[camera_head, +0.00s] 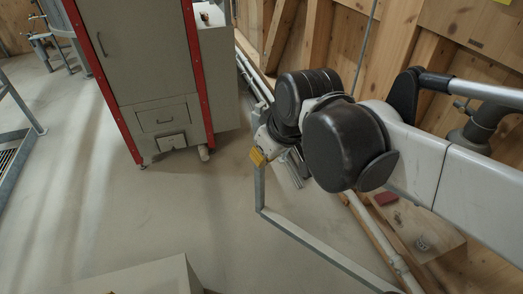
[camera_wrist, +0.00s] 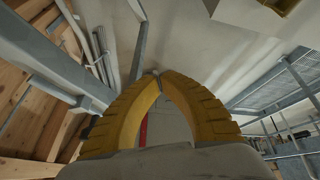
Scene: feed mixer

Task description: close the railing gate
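The railing gate (camera_head: 261,190) looks like a grey metal tube frame. In the head view it has an upright below my gripper and a lower rail running toward the bottom right. My gripper (camera_head: 257,157) is beside the top of that upright, and my arm hides part of the frame. In the wrist view my gripper's two yellow fingers (camera_wrist: 159,74) meet at the tips, with nothing visible between them. A grey bar (camera_wrist: 140,45) passes just left of the tips. I cannot tell whether they touch it.
A grey cabinet with red edges (camera_head: 150,60) stands at the back left. A wooden wall (camera_head: 400,40) with pipes along its foot is on the right. A pale box (camera_head: 150,278) is at the bottom. The concrete floor (camera_head: 120,210) is clear at left and centre.

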